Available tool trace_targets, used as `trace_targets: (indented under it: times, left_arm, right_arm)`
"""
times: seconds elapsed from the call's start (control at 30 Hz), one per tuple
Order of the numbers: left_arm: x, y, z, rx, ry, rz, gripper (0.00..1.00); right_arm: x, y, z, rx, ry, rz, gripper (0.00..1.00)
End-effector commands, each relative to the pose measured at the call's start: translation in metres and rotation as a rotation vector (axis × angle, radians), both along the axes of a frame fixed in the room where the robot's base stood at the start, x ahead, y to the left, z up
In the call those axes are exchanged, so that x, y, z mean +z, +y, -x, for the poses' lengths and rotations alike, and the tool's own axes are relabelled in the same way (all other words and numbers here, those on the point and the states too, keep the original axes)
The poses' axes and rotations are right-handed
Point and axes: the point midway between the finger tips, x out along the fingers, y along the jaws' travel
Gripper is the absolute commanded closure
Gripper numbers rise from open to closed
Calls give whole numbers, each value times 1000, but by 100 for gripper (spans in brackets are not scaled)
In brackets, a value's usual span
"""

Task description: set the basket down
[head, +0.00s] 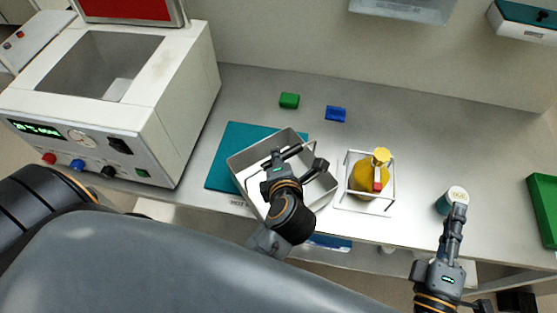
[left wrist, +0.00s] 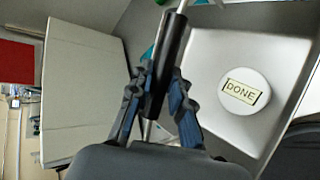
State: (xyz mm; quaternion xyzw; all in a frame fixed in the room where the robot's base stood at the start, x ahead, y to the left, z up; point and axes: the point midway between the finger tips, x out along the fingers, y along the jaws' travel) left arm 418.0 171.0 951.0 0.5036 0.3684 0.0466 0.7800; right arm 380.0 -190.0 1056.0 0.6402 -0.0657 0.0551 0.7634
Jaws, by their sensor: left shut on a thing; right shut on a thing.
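The basket (head: 318,190) is an open grey metal box with a dark handle bar (left wrist: 170,55). My left gripper (head: 290,155) is shut on the handle; the left wrist view shows the bar between its fingers (left wrist: 160,85). The basket appears over the right part of a teal mat (head: 228,150); I cannot tell whether it touches. A white round piece labelled DONE (left wrist: 246,92) shows inside the grey basket (left wrist: 215,128) in the left wrist view.
A white instrument box (head: 180,100) stands left of the mat. A white wire frame (head: 347,195) with a yellow flask (head: 366,178) stands close right of the basket. Green (head: 289,100) and blue (head: 336,114) blocks lie behind. A green tray (head: 545,205) is far right.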

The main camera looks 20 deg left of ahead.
Motion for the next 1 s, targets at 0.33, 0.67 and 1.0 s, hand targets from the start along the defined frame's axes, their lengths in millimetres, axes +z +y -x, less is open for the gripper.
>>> trace_targets:
  times: [0.33,0.67,1.0]
  left_arm:
    - [-2,0,0,-1,0,-1,58]
    - [15,-9,15,-1,3,2,58]
    - [39,-31,51,-1,2,1,58]
  right_arm:
    - [0,0,0,0,0,0,100]
    - [17,0,0,0,0,0,100]
    - [43,0,0,0,0,0,100]
